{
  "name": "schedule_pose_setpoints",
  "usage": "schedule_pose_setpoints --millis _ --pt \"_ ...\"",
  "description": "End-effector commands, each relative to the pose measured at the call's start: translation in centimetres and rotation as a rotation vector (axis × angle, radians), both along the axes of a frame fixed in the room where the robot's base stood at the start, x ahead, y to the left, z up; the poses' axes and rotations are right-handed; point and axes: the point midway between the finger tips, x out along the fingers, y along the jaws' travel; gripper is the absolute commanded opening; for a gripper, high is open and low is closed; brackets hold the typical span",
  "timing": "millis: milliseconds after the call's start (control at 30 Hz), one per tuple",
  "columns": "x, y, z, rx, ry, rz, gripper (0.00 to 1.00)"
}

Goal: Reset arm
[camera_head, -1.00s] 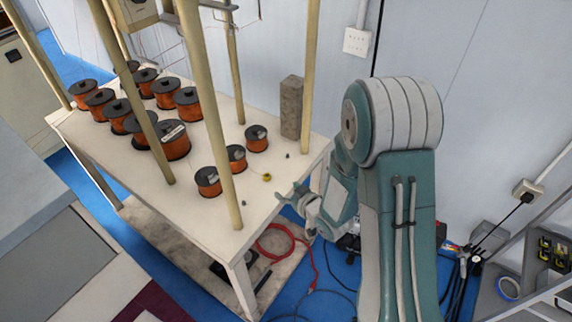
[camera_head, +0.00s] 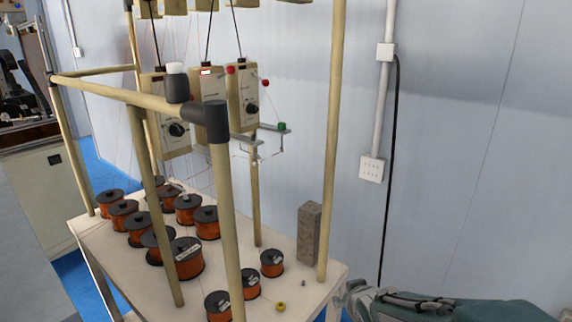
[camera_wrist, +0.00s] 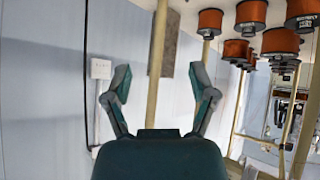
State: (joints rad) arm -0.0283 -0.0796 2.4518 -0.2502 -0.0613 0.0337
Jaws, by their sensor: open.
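My gripper (camera_wrist: 160,88) is open in the wrist view, its two green fingers spread wide with nothing between them. Behind it show a wooden post (camera_wrist: 156,65) and a grey block (camera_wrist: 170,50), both apart from the fingers as far as I can tell. In the head view my arm (camera_head: 465,308) comes in at the bottom right. The gripper end (camera_head: 352,300) is near the right front corner of the white table (camera_head: 110,243); its fingertips are hard to make out there.
Several copper wire spools (camera_head: 186,258) stand on the table inside a frame of wooden posts (camera_head: 228,220). Winder control boxes (camera_head: 243,95) hang above. A grey block (camera_head: 310,233) stands at the table's back right. Wall boxes (camera_head: 371,168) and a cable are behind. Open wall space lies at right.

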Motion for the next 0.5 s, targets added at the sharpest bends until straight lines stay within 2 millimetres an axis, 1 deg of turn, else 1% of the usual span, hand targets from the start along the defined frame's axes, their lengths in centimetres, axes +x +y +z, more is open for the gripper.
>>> schedule_pose_setpoints --millis 33,167,200,367,500 --pt "-1.0 -0.5 1.3 -0.001 0.011 -0.025 0.74" --pt "-4.1 -1.4 3.6 0.005 0.071 -0.083 0.74" --pt "-5.1 -1.6 4.2 0.010 0.089 -0.100 0.74" --pt "-9.6 -2.0 6.5 0.036 0.166 -0.155 0.74" --pt "-13.8 -2.0 8.0 0.069 0.236 -0.189 0.74"
